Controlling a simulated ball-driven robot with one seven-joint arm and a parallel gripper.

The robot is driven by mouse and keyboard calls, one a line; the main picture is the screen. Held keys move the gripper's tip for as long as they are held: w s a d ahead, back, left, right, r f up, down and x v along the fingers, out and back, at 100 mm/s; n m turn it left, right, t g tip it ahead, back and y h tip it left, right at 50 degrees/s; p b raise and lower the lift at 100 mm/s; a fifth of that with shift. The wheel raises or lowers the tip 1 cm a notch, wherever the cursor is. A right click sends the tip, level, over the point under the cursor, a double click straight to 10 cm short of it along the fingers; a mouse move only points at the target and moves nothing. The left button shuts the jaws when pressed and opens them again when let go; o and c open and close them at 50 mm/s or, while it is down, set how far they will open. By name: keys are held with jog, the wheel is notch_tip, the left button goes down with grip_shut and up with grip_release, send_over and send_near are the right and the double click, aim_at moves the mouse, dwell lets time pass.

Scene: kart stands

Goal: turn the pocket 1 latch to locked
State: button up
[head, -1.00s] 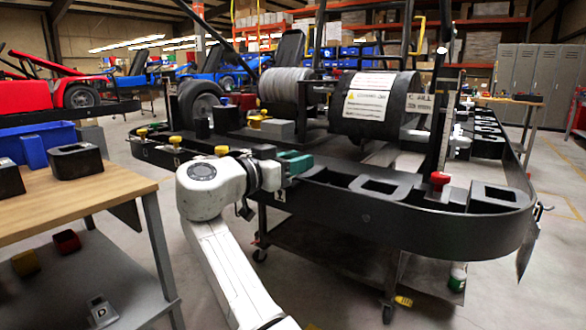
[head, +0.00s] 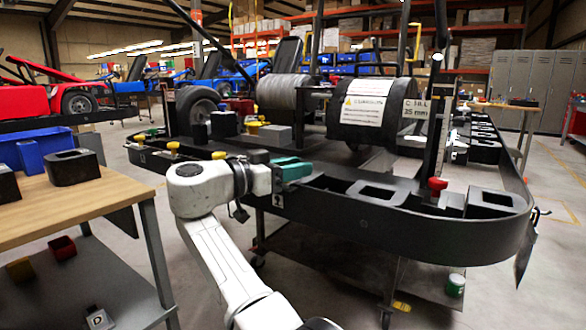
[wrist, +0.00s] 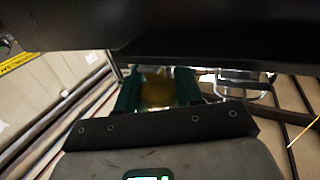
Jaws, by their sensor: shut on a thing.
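I take this knob for the pocket 1 latch. In the head view my gripper hides it, so I cannot tell its angle. Other yellow knobs (head: 219,155) stand along the rim to the left, and a red knob (head: 437,184) stands to the right.
A dark beam (wrist: 170,30) crosses the top of the wrist view close to the fingers. A wooden table (head: 70,205) with a black block (head: 72,168) stands at the left. A large drum (head: 372,105) sits on the stand behind the gripper. The floor at the right is open.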

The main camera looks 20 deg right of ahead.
jog(key=o, duration=0.8)
jog(key=shift+w+r, duration=0.1)
jog(key=shift+r, duration=0.3)
jog(key=shift+o, duration=1)
jog(key=shift+d+f, duration=0.1)
jog(key=shift+f, duration=0.05)
jog(key=p+v, duration=0.2)
jog(key=v, duration=0.9)
